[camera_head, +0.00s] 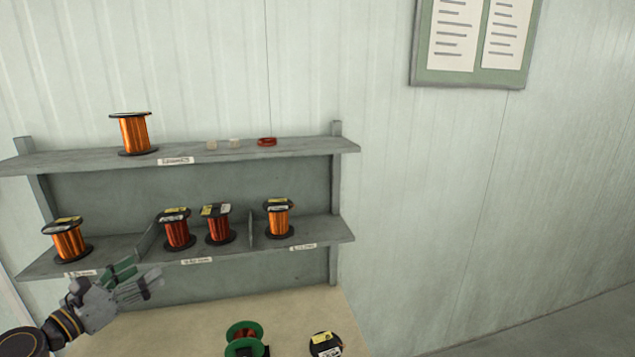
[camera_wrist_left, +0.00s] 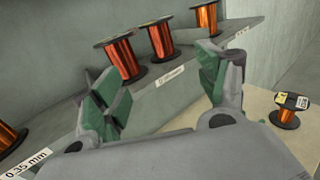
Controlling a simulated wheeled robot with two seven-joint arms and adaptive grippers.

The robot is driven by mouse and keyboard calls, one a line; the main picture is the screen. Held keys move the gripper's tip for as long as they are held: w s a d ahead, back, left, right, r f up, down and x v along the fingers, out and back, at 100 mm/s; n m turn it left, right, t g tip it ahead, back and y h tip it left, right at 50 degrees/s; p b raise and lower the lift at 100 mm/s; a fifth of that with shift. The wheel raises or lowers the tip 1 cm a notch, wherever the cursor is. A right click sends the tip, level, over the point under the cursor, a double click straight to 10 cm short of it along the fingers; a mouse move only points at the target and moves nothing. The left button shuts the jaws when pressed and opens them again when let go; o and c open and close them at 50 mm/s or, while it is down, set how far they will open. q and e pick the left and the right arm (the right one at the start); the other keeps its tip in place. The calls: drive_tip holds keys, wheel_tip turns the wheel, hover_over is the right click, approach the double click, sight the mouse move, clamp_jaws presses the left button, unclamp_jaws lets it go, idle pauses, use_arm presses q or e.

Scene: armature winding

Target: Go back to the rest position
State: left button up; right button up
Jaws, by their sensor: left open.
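My left gripper (camera_head: 137,281) is open and empty in the head view, at the lower left, in front of the lower shelf's edge. In the left wrist view its two green-padded fingers (camera_wrist_left: 165,90) are spread wide with nothing between them. The spools on the lower shelf stand beyond the fingers, apart from them. My right gripper is in neither view.
The lower shelf (camera_head: 118,253) carries several copper wire spools, including one at its left end (camera_head: 68,241). The upper shelf (camera_head: 80,158) holds another spool (camera_head: 133,133). On the tabletop (camera_head: 180,325) stand a green-flanged spool (camera_head: 245,336) and a black-flanged one (camera_head: 325,345).

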use_arm(q)
drive_tip(key=s+d+f+m+g+y, duration=0.2)
drive_tip(key=s+d+f+m+g, duration=0.3)
drive_tip(key=s+f+m, duration=0.45)
drive_tip(key=s+d+f+m+g+y, duration=0.2)
drive_tip(key=s+d+f+m+g, duration=0.35)
drive_tip(key=f+m, duration=0.6)
drive_tip(key=s+d+f+m+g+y, duration=0.25)
drive_tip(key=s+d+f+m, duration=0.55)
drive_tip(key=m, duration=0.5)
wheel_tip(320, 180, down, 34)
drive_tip(key=s+g, duration=0.2)
drive_tip(key=s, duration=0.1)
drive_tip(key=s+a+f, duration=0.2)
drive_tip(key=s+f, duration=0.7)
drive_tip(key=s, duration=0.1)
drive_tip(key=s+a+f+g, duration=0.1)
drive_tip(key=s+a+f, duration=0.1)
drive_tip(key=s+f, duration=0.8)
drive_tip(key=shift+s, duration=0.75)
